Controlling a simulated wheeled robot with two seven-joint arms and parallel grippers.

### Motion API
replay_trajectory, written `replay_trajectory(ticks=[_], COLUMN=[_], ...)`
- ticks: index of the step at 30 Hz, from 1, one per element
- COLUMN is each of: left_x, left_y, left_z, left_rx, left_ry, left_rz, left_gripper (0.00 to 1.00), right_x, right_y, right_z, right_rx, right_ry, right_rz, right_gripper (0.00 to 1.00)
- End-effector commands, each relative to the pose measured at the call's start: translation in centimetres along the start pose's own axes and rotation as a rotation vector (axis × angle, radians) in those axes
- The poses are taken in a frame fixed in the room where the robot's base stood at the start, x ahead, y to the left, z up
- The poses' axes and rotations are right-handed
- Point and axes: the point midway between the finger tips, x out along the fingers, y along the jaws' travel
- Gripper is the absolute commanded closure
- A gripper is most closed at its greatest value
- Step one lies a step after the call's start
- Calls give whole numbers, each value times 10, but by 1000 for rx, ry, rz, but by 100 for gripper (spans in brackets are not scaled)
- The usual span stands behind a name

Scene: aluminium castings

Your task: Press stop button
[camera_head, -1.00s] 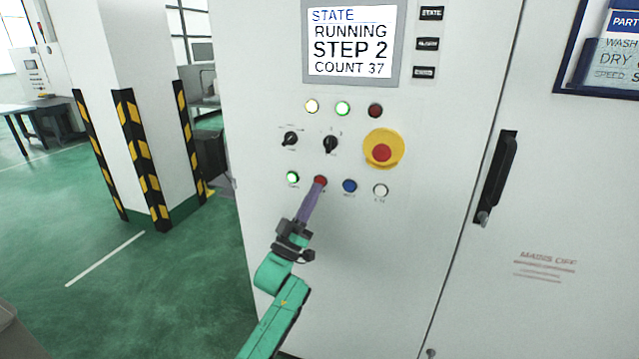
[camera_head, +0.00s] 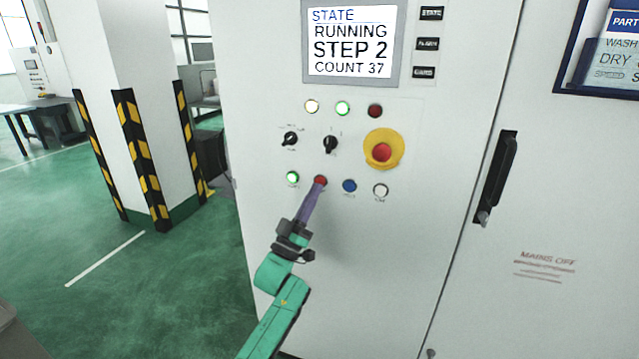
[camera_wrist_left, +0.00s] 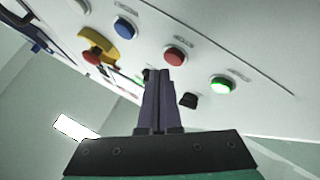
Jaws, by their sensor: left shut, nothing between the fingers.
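The red stop button (camera_head: 320,180) is in the lower button row on the cabinet's control panel, between the lit green button (camera_head: 292,177) and the blue button (camera_head: 349,186). My left gripper (camera_head: 318,188) has its purple fingers shut and empty, with the tips just below the red button in the head view. In the left wrist view the red button (camera_wrist_left: 175,56) shows just beyond the fingertips (camera_wrist_left: 157,72). I cannot tell whether the tips touch it. The screen (camera_head: 350,42) reads RUNNING, STEP 2, COUNT 37. My right gripper is not in view.
A red emergency mushroom button on a yellow base (camera_head: 383,149) sits up and right. Two black selector knobs (camera_head: 290,139) and a row of lamps (camera_head: 342,108) are above. A white button (camera_head: 380,190) is at the row's right. A black door handle (camera_head: 496,178) is farther right.

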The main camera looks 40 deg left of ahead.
Motion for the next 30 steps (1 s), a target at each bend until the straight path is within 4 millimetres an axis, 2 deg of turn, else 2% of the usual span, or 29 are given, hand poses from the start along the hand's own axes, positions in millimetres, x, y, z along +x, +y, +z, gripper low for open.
replay_trajectory(ticks=[7,30], left_x=[5,9], left_y=[-4,-7], left_z=[5,7], left_rx=[0,0], left_ry=[1,0], left_rz=[1,0], left_gripper=[100,100], right_x=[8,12], right_y=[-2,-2], right_z=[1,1], right_rx=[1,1], right_ry=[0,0], right_rz=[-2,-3], right_gripper=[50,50])
